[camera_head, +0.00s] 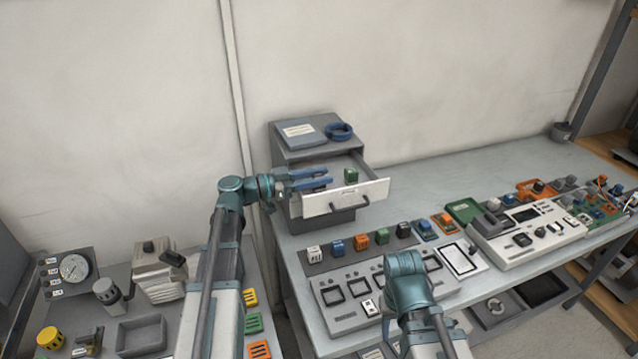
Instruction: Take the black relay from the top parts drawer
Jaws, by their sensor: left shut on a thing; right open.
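The top parts drawer (344,199) of the grey cabinet (318,141) is pulled open, with a white front and a dark handle. My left gripper (318,178) reaches in from the left, its blue fingers over the drawer. It is shut on a small dark thing, the black relay (322,179), mostly hidden between the fingers. A green relay (351,175) stands in the drawer just right of the fingertips. My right gripper (404,268) is over the front of the bench, away from the drawer, and is open; its fingertips are hard to make out.
A blue ring (339,131) lies on the cabinet top. A row of coloured relays (361,242) and a grey panel (345,315) are on the bench in front of the drawer. A white control unit (527,235) stands at right. A gauge (74,267) is on the left table.

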